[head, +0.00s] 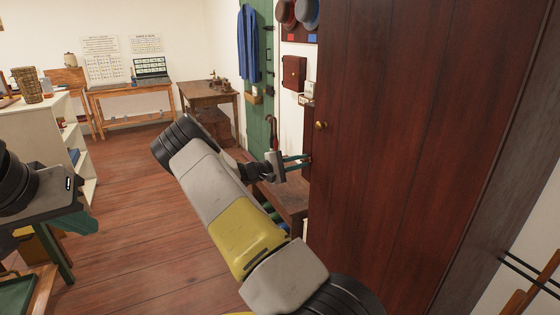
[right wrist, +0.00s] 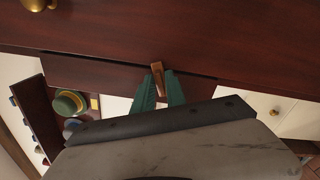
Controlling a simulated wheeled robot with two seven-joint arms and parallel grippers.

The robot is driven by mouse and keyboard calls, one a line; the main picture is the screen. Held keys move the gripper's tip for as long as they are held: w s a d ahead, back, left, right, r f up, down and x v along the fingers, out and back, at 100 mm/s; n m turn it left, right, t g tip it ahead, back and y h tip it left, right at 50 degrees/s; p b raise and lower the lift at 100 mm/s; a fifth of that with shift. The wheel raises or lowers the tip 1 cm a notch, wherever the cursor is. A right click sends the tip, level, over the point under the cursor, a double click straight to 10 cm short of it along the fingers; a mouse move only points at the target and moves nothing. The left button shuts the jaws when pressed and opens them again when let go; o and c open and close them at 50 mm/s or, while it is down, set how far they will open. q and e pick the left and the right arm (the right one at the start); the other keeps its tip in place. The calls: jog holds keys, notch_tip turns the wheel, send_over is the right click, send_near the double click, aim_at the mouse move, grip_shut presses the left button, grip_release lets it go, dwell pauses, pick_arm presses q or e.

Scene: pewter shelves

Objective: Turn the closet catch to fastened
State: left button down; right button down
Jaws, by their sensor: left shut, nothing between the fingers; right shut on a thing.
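The closet (head: 400,140) is a tall dark red-brown cabinet filling the right of the head view. Its catch (right wrist: 157,72) is a small brown bar at the door's edge, which shows in the right wrist view between my green fingertips. My right gripper (head: 306,160) reaches the closet's left edge below the knob and is shut on the catch; it also shows in the right wrist view (right wrist: 163,82). In the head view the catch is too small and covered to make out. My left gripper (head: 82,224) is shut and empty, low at the left, far from the closet.
A round brass knob (head: 321,125) sits above the catch. A low wooden bench (head: 287,197) stands behind my right forearm. A white shelf unit (head: 35,130) stands at the left. The wooden floor (head: 140,230) between is open.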

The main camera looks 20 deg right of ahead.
jog(key=shift+f+m, duration=0.1)
jog(key=shift+m, duration=2.1)
jog(key=c, duration=1.6)
grip_release()
jog(key=shift+o, duration=0.2)
jog(key=a, duration=0.7)
jog(key=shift+s+a, duration=0.3)
jog(key=shift+a, duration=0.1)
